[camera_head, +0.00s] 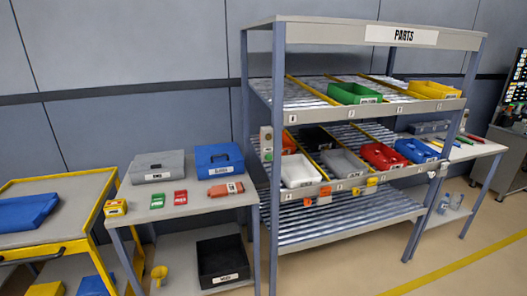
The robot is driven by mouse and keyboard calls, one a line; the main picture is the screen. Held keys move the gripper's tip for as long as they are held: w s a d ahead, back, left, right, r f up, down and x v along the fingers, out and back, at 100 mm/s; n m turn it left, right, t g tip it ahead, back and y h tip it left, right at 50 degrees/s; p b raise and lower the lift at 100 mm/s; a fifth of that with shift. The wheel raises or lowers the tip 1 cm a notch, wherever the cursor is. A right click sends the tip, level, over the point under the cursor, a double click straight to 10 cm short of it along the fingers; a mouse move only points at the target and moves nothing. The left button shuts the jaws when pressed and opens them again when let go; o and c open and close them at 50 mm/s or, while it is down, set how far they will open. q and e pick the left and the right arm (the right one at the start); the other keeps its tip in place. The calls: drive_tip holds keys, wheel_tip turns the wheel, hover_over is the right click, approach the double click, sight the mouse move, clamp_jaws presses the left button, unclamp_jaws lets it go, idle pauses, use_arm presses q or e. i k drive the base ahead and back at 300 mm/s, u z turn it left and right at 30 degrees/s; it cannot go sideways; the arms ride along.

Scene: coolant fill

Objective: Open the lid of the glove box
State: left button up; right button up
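A blue box (218,154) with a shut lid stands on the grey table (205,203) left of the parts rack. Its small white label looks like it reads "GLOVES", but the print is too small to be sure. Neither of my grippers is in view.
A yellow cart (60,184) stands left. The parts rack (265,90) with bins rises close on the right. A black bin (222,262) sits below.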

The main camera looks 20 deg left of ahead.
sight(217, 150)
drive_tip(key=z, duration=0.35)
drive_tip(key=i, duration=0.85)
drive_tip(key=u, duration=0.45)
drive_tip(key=i, duration=0.65)
drive_tip(key=u, duration=0.6)
